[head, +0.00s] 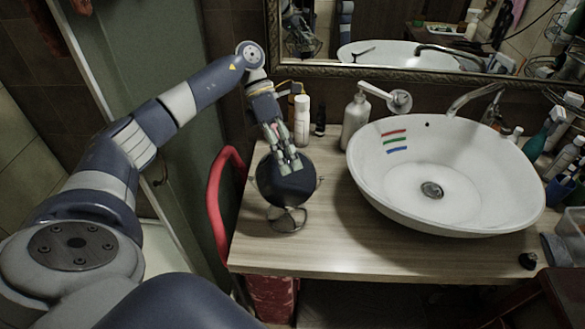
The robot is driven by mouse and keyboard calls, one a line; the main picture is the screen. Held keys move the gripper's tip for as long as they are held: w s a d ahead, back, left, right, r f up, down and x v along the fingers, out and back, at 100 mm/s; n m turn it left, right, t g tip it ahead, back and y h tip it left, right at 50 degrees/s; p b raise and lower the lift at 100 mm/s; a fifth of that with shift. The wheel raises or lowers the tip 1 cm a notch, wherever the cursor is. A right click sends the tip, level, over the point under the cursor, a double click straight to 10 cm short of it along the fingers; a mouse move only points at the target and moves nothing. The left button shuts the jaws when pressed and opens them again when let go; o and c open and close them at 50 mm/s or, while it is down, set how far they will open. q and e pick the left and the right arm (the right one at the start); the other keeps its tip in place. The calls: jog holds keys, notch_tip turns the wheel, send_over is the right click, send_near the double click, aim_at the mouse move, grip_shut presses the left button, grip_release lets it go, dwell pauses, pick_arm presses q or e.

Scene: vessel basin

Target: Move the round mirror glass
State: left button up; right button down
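The round mirror (287,188) stands at the left end of the wooden counter. It has a dark face and a metal stand with a ring-like foot (287,220). My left gripper (290,166) points down at the mirror from behind and above, with its fingers over the upper part of the disc. I cannot tell whether the fingers touch the glass or grip it. My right gripper is not in view.
A white vessel basin (480,185) with coloured stripes fills the middle of the counter (330,250). A soap bottle (355,120) and a white bottle (302,122) stand behind the mirror. A red chair-like frame (215,200) stands left of the counter. Several bottles crowd the right.

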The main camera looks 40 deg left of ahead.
pick_arm(q)
jog(key=v, duration=0.9)
jog(key=shift+s+d+f, duration=0.1)
jog(key=shift+f, duration=0.05)
